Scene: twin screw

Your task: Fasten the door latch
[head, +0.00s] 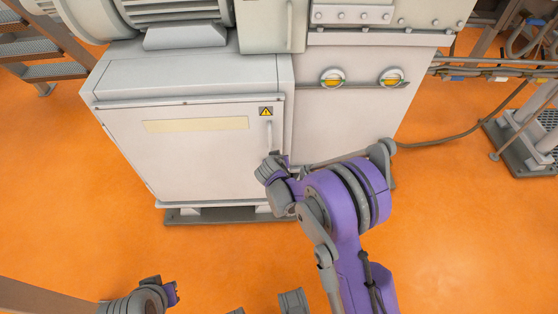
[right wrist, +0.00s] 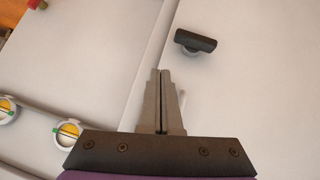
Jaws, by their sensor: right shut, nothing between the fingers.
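The white cabinet door (head: 190,150) looks shut in the head view, with a pale vertical handle (head: 269,135) near its right edge. In the right wrist view, a black bar-shaped latch knob (right wrist: 196,41) on a round grey stem sits on the pale panel, right of a long seam. My right gripper (right wrist: 161,72) is shut and empty. Its fingertips appear below and left of the knob, apart from it in the picture. In the head view, my right gripper (head: 274,156) is at the door's right edge, below the handle, and the knob cannot be made out there. My left gripper's fingers are not seen.
A yellow warning sign (head: 265,111) is above the handle. Two round gauges (head: 333,78) (head: 392,77) are on the machine to the right; they also show in the right wrist view (right wrist: 67,132). A cable (head: 470,130) runs at right.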

